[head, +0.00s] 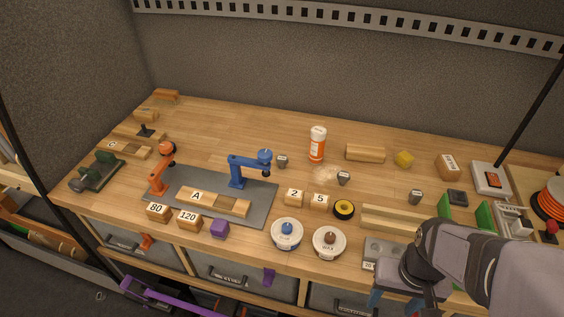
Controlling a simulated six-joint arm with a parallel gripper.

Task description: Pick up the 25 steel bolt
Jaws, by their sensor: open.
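Several small grey steel pieces that look like bolts stand upright on the wooden bench. One (282,161) is near the blue stand, one (343,178) is right of the orange-and-white bottle, and one (415,197) is farther right. Their markings are too small to read, so I cannot tell which is 25. My gripper (407,303) is at the front right edge of the bench, fingers pointing down, open. It is apart from these pieces. My arm covers part of the grey metal block (371,249) and the bench behind it.
Wooden rails (392,220) and green blocks (446,208) lie right. A blue stand (245,168) rises from the grey mat (255,205).

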